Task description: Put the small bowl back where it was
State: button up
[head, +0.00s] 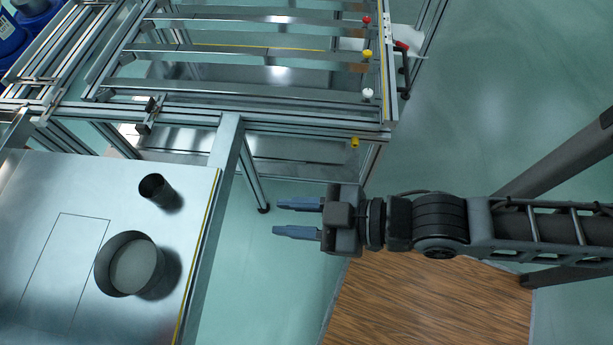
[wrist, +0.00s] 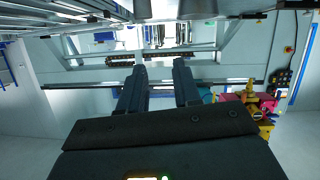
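A small dark round container (head: 155,188), which may be the small bowl, stands on the metal table (head: 50,185) at the left of the head view. A larger round grey bowl or pot (head: 130,264) with a pale inside stands in front of it, apart from it. A thin rectangular outline (head: 65,265) is marked on the table, and the larger bowl overlaps its right side. My gripper (head: 277,218) is open and empty, pointing left over the floor to the right of the table. Its spread fingers also show in the wrist view (wrist: 158,77), with nothing between them.
A metal profile frame (head: 235,125) with rails stands behind the table. Red, yellow and white knobs (head: 368,55) line its right side. A yellow-striped edge (head: 200,255) bounds the table. Open floor (head: 265,280) lies between the table and my gripper. Blue containers (head: 12,38) stand back left.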

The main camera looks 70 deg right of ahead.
jog(key=s+d+r+m+h, duration=0.3)
jog(key=s+r+m, duration=0.1)
jog(key=s+r, duration=0.4)
jog(key=shift+s+d+r+t, duration=0.35)
jog(key=shift+s+d+t, duration=0.05)
jog(key=shift+s, duration=0.3)
dwell(0.3)
